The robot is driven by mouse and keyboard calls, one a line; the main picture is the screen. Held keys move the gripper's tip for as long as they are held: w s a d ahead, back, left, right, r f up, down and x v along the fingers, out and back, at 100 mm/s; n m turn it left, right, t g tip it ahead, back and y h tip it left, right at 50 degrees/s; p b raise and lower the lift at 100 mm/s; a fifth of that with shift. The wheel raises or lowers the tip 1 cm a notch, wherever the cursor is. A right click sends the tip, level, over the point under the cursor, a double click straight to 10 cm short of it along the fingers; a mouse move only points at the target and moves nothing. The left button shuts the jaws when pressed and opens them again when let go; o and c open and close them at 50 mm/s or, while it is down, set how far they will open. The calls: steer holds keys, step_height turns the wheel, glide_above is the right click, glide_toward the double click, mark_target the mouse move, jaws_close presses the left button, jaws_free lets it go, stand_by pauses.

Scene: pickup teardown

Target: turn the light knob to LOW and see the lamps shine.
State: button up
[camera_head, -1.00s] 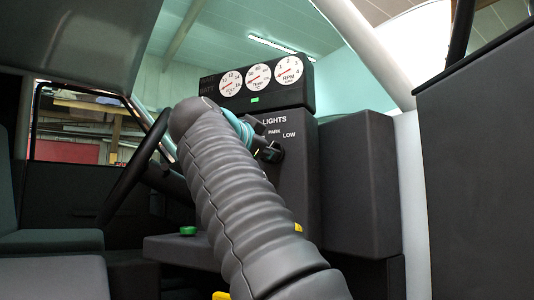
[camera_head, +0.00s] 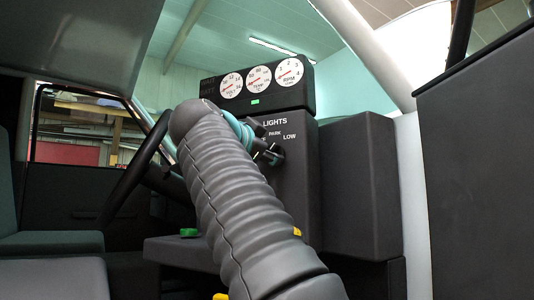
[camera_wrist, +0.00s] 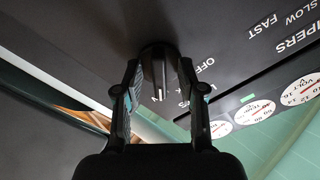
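The light knob (camera_wrist: 158,58) is a dark round knob with a raised bar and a pale mark. It stands on the dark panel below the LIGHTS, PARK and LOW labels of the head view. In the wrist view its mark points down the picture, not at the OFF label on its right. My gripper (camera_wrist: 158,70) has a finger on each side of the knob, with gaps to the bar. In the head view my gripper (camera_head: 270,150) is at the knob and hides much of it. The lamps are not in view.
A gauge cluster (camera_head: 306,98) with three white dials and a small green light sits above the panel. A dark box (camera_head: 358,185) stands right of the panel. The steering wheel (camera_head: 132,180) is to the left. A green button (camera_head: 189,232) sits on the lower ledge.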

steer(key=v, duration=1.2)
stand_by(0.4)
